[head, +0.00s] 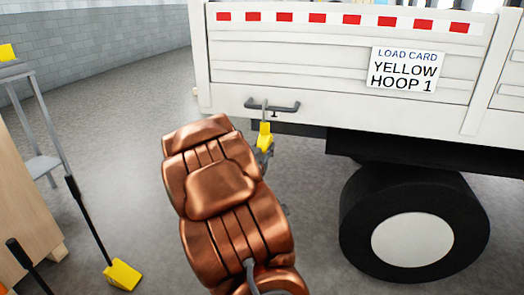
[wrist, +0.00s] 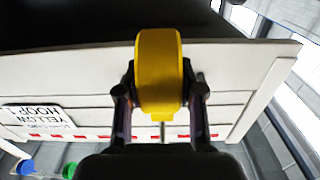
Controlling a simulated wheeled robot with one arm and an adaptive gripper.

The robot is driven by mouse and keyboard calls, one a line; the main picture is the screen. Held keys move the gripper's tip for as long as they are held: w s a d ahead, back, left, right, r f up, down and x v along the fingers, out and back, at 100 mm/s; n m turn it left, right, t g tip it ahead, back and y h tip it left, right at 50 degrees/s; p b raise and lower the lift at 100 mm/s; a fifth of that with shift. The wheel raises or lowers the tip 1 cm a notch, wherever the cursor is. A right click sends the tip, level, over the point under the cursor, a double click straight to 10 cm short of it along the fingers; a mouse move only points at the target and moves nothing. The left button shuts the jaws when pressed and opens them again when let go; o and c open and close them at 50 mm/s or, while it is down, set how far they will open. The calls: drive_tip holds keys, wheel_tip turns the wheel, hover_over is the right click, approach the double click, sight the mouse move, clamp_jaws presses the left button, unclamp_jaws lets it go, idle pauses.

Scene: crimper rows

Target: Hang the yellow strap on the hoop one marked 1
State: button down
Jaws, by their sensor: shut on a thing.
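The yellow strap (head: 265,135) hangs upright at the truck's side panel, with a thin grey hook on top. In the wrist view the yellow strap (wrist: 158,65) is a thick rounded yellow piece. My gripper (head: 265,149) is shut on it, one finger on each side in the wrist view (wrist: 160,88). The dark hoop (head: 287,108) is a bar bracket on the white panel, with a small mark just below it. The grey hook overlaps the bar in the head view. I cannot tell whether it is around the bar or only in front.
A white load card (head: 404,70) on the truck reads YELLOW HOOP 1. A black truck wheel (head: 360,225) stands at the right. At the left are a grey stand (head: 42,165), a wooden box (head: 30,215) and a yellow-ended black pole (head: 122,274) on the floor.

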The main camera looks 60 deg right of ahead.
drive_tip(key=w+d+f, duration=0.2)
drive_tip(key=d, duration=0.4)
drive_tip(key=shift+w+d+f, duration=0.15)
drive_tip(key=shift+w+f, duration=0.05)
drive_tip(key=shift+f, duration=0.15)
idle(0.7)
drive_tip(key=c, duration=0.7)
unclamp_jaws()
drive_tip(key=shift+o, duration=0.2)
drive_tip(key=shift+v, duration=3.8)
